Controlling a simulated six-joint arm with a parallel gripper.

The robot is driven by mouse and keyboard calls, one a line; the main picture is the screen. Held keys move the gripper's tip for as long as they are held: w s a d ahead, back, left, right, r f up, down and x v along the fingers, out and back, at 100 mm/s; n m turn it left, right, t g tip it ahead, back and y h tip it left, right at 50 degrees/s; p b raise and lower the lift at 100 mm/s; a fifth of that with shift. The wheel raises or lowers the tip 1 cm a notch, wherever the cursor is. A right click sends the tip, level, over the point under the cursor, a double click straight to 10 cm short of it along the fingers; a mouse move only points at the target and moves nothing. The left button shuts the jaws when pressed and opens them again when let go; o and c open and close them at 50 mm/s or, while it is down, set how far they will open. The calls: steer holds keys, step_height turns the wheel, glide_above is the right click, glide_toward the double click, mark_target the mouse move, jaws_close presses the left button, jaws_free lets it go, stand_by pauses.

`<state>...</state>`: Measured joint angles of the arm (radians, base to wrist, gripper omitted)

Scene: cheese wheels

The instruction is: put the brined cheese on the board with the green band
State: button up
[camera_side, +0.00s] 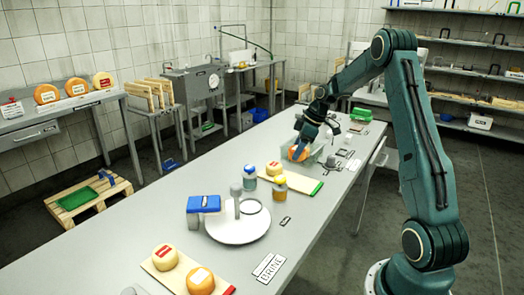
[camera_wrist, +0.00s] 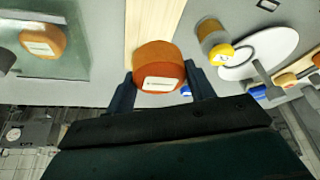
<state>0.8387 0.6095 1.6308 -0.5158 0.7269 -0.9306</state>
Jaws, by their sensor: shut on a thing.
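My gripper (camera_side: 302,142) is shut on an orange cheese wheel (camera_wrist: 158,66) with a white label. In the wrist view the wheel sits between the two fingers, with part of a wooden board (camera_wrist: 150,18) behind it. In the side view the held cheese (camera_side: 297,154) appears in front of a clear tub (camera_side: 318,152); its exact height is hard to tell. In the wrist view another orange cheese (camera_wrist: 42,40) is in the tub (camera_wrist: 75,68).
Jars with blue (camera_side: 249,170) and yellow (camera_side: 280,180) lids stand beside the board. Another board (camera_side: 150,268) holds two cheeses at the front, near a BRINE card (camera_side: 268,267). Small cards lie beyond the green-banded board.

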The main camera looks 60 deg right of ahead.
steer(key=shift+f, duration=2.25)
steer(key=shift+f, duration=0.1)
steer(key=shift+f, duration=2.05)
steer(key=shift+f, duration=0.1)
steer(key=o, duration=1)
steer(key=v, duration=1.2)
